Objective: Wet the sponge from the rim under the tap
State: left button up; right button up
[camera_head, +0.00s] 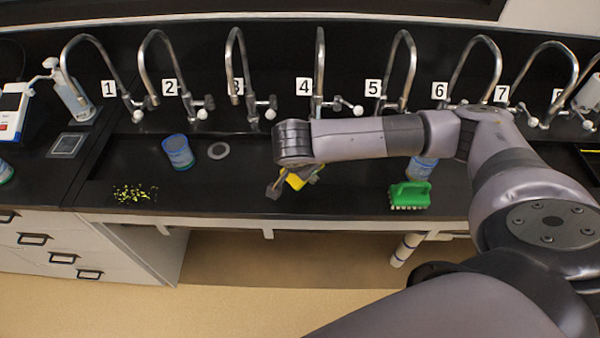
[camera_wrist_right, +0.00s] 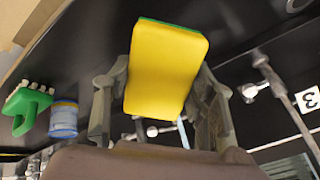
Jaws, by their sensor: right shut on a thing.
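The sponge (camera_wrist_right: 167,70) is yellow with a green layer along one edge. My right gripper (camera_wrist_right: 160,95) is shut on it, with a finger on either side in the right wrist view. In the head view the sponge (camera_head: 297,181) shows partly beneath my right wrist, over the black sink. The right gripper (camera_head: 288,184) points down there, in front of the tap labelled 4 (camera_head: 320,70). No running water can be made out. My left gripper is not in view.
Several curved taps line the back wall. A blue cup (camera_head: 178,152) stands left, a blue container (camera_head: 420,168) and green brush (camera_head: 410,195) right. Yellow-green bits (camera_head: 134,193) lie at the front left. The sink between bits and gripper is clear.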

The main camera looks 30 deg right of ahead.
jog(key=w+d, duration=0.1)
jog(key=w+d+f, duration=0.1)
jog(key=w, duration=0.1)
jog(key=shift+w+d, duration=0.2)
jog(key=shift+d, duration=0.15)
jog(key=shift+w+d+f+b, duration=0.25)
jog(key=shift+w+d+b, duration=0.65)
jog(key=shift+w, duration=0.2)
jog(key=shift+w+d+f+b, duration=0.25)
jog(key=shift+w+d+b, duration=0.6)
jog(key=shift+w, duration=0.2)
jog(key=shift+s+a, duration=1.3)
jog(key=shift+s, duration=0.3)
jog(key=shift+s+a, duration=1.25)
jog(key=shift+s, duration=0.3)
jog(key=shift+r, duration=0.1)
